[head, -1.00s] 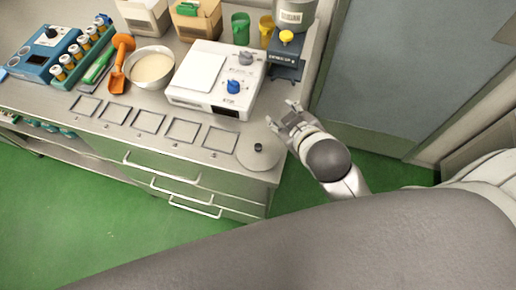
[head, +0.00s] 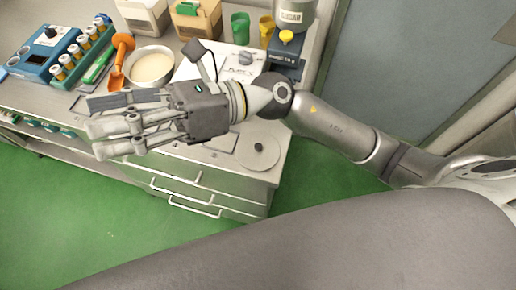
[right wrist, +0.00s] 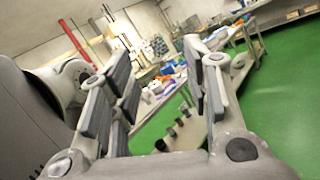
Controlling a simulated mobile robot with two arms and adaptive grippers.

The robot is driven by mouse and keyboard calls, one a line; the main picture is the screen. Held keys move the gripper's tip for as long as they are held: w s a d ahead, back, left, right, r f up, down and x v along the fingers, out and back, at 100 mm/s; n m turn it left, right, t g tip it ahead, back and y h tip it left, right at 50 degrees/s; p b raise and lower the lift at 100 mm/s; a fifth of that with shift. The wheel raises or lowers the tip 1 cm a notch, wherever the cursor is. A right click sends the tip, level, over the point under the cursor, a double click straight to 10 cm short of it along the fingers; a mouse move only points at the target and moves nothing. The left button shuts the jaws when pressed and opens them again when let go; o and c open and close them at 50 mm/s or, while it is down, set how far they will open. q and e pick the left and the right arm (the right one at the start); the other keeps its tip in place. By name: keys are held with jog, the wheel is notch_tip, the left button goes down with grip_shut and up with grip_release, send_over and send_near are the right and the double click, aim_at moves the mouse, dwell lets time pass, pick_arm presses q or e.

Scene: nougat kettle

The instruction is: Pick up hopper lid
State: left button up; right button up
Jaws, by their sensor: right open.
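The hopper lid (head: 257,146) is a flat round grey disc with a small dark knob. It lies on the right front corner of the steel counter in the head view. My right gripper (head: 104,126) is open and empty, raised above the counter and pointing left, with its fingers well to the left of the lid. My right forearm passes above and behind the lid without covering it. The right wrist view shows the spread fingers (right wrist: 165,85) with nothing between them; I cannot make out the lid there. My left gripper is not in view.
A white scale (head: 228,62), partly hidden by my right arm, stands behind the lid. A grinder-like machine (head: 288,48) is at the back right. A bowl of cream-coloured contents (head: 152,68) and an orange scoop (head: 120,60) stand further left. Green floor lies in front.

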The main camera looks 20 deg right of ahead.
notch_tip(320, 180, down, 8)
jog(key=s+n+g+h, duration=0.3)
jog(key=n+h, duration=0.2)
jog(key=n, duration=0.1)
jog(key=n+t+h, duration=0.5)
jog(key=h, duration=1.1)
send_near(258, 147)
notch_tip(258, 147, down, 4)
jog(key=shift+s+d+f+p, duration=0.1)
jog(key=shift+d+f+p, duration=0.05)
jog(key=shift+p, duration=0.7)
jog(key=f+p, duration=0.3)
jog(key=f, duration=0.1)
jog(key=shift+a+f, duration=0.15)
jog(key=shift+a, duration=0.05)
jog(key=shift+f, duration=0.5)
grip_shut()
